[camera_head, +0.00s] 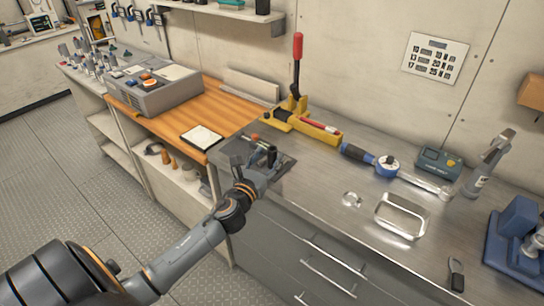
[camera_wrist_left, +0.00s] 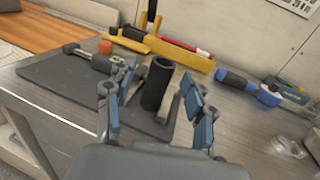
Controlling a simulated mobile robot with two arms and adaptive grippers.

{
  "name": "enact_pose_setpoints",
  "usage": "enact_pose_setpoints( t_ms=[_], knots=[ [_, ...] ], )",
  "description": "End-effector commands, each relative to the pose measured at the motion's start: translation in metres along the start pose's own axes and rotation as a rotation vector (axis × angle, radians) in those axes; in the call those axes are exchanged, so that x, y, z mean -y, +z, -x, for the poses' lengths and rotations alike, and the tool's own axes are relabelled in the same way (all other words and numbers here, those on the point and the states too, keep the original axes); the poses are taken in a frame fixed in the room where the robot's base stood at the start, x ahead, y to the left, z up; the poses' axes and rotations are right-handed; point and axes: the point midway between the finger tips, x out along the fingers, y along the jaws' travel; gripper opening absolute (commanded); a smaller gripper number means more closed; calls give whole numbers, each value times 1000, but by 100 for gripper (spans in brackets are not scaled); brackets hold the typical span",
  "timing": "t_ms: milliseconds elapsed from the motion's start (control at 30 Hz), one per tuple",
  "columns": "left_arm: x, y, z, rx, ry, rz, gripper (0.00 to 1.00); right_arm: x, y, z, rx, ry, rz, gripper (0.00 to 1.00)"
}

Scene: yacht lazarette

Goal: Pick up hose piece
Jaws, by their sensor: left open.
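The hose piece looks like a short black tube with an open top (camera_wrist_left: 155,88). It stands upright on a dark grey mat (camera_wrist_left: 50,82) on the steel bench. My left gripper (camera_wrist_left: 157,76) is open, with one blue-padded finger on each side of the tube in the left wrist view. I cannot tell how far its fingertips are above the mat. In the head view my left gripper (camera_head: 262,158) is over the mat at the bench's left end and largely covers the tube. My right gripper is not in view.
A small hammer-like tool (camera_wrist_left: 92,58) and an orange piece (camera_wrist_left: 105,47) lie left of the tube. A yellow tool with a red lever (camera_head: 297,60) stands behind. A blue-handled wrench (camera_head: 358,153) and metal tray (camera_head: 402,215) lie to the right.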

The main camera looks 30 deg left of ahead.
Motion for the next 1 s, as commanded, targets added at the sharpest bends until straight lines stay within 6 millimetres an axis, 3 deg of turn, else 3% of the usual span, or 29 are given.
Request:
enact_pose_setpoints(
  t_ms=[200, 467, 700, 800, 1000],
  knots=[
    [1, 0, -26, -1, 1, 0, 54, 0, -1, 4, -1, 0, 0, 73],
    [1, -1, -28, -1, 0, 0, 54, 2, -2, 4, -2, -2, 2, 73],
    [1, -1, -28, -1, 0, 0, 5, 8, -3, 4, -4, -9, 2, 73],
    [1, -1, -28, -1, 0, 0, 0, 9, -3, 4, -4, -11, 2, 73],
    [1, -1, -27, -1, 0, 0, 0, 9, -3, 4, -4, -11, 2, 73]
  ],
)
